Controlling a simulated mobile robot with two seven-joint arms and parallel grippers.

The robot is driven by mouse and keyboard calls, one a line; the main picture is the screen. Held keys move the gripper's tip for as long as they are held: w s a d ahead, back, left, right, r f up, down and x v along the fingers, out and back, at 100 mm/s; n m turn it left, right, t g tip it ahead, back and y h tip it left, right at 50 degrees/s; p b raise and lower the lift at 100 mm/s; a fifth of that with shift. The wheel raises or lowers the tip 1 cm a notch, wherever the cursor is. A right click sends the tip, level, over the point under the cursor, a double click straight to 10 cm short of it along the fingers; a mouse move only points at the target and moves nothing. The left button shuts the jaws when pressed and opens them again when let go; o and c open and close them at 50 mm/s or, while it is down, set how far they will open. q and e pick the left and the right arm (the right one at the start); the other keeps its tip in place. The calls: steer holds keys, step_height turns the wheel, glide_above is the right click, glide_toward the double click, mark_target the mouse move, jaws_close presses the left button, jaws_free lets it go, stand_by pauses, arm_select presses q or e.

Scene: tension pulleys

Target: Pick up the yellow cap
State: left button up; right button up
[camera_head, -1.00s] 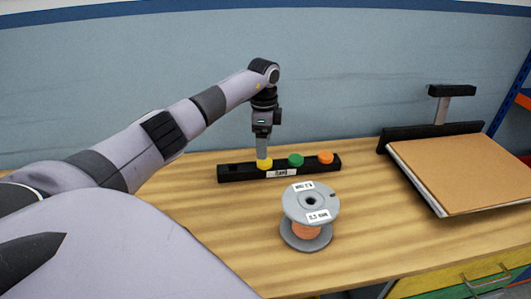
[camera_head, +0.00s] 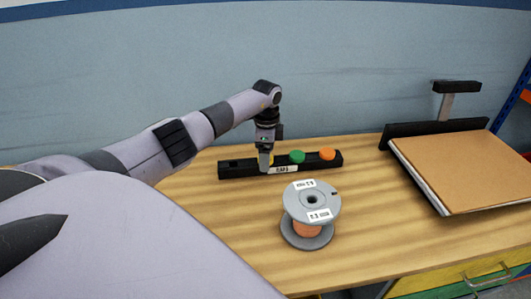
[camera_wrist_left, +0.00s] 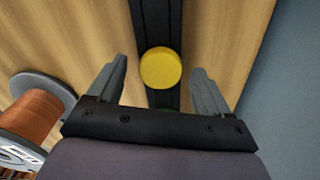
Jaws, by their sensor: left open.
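The yellow cap (camera_wrist_left: 160,68) is round and sits on the black rack (camera_head: 231,173). In the wrist view it lies between the two open fingers of my left gripper (camera_wrist_left: 158,70), with a gap on each side. In the head view my left gripper (camera_head: 265,163) is down at the rack, its fingers in front of the cap and hiding nearly all of it. The gripper holds nothing. My right gripper is not in view.
A green cap (camera_head: 297,157) and an orange cap (camera_head: 327,154) stand on the rack to the right. A grey spool with orange wire (camera_head: 309,230) stands in front. A board (camera_head: 455,170) lies at the right. The table's left front is hidden by my arm.

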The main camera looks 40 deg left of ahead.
arm_select(q)
steer(key=c, duration=1.1)
steer(key=shift+r, duration=0.15)
step_height(320, 180, up, 20)
steer(key=shift+f, duration=0.1)
